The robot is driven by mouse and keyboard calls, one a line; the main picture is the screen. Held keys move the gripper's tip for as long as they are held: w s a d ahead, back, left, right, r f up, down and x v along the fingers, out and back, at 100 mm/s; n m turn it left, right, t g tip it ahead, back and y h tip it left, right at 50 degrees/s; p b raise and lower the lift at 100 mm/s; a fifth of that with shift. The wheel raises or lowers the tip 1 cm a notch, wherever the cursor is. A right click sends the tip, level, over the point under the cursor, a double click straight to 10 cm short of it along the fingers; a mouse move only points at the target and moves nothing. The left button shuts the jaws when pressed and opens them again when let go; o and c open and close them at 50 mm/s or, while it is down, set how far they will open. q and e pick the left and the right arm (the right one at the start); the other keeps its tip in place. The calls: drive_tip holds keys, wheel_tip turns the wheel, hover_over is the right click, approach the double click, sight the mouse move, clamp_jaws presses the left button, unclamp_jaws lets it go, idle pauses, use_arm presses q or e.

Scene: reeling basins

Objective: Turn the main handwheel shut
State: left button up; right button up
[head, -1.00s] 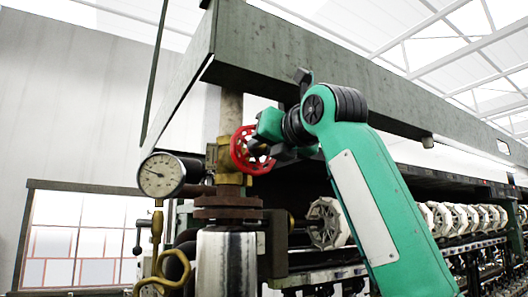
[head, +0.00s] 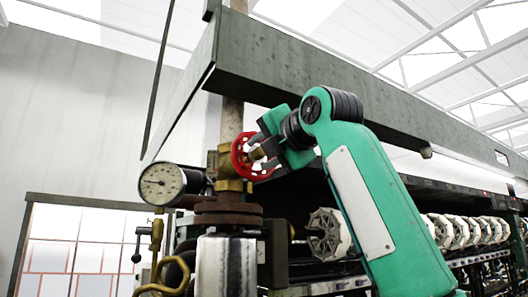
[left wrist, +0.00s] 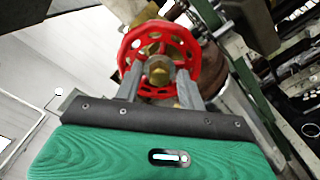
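The red handwheel (head: 241,163) sits on a brass valve (head: 233,184) on the vertical pipe. In the left wrist view the wheel (left wrist: 187,45) is face-on, with a brass nut (left wrist: 159,71) at its hub. My left gripper (head: 259,147) is at the wheel's face. Its two fingers (left wrist: 160,80) are apart, one on each side of the hub, with their tips at the wheel. I cannot tell whether they touch it or reach between the spokes. My right gripper is not in view.
A round dial gauge (head: 162,184) stands just left of the valve, above a curved brass pipe (head: 178,274). A heavy grey beam (head: 300,72) runs overhead. Several pale reels (head: 326,236) line the machine behind my arm.

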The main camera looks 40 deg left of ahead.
use_arm(q)
drive_tip(key=c, duration=0.9)
drive_tip(key=shift+o, duration=0.2)
drive_tip(key=shift+f+m+b, duration=0.1)
drive_tip(key=shift+m+b, duration=0.35)
drive_tip(key=shift+m, duration=1.35)
drive_tip(key=o, duration=0.9)
drive_tip(key=shift+c, duration=0.2)
